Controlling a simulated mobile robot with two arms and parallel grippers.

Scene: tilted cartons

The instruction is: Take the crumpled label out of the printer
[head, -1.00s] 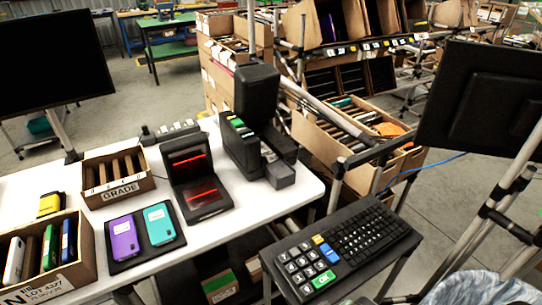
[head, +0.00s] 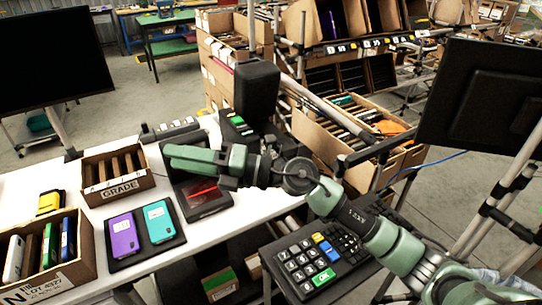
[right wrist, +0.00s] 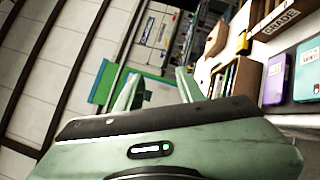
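A tall black machine (head: 257,88) with a green and a yellow button on its lower part stands at the right end of the white table; it looks like the printer. My right forearm and hand cover much of its lower front. I cannot see a crumpled label. My left gripper is not in view.
A carton marked GRADE (head: 120,188), a black pad (head: 175,235) with a purple and a teal phone, and a carton of phones (head: 55,280) stand on the left of the table (head: 130,271). A large keypad (head: 300,265) lies below my right arm. Tilted cartons stand behind.

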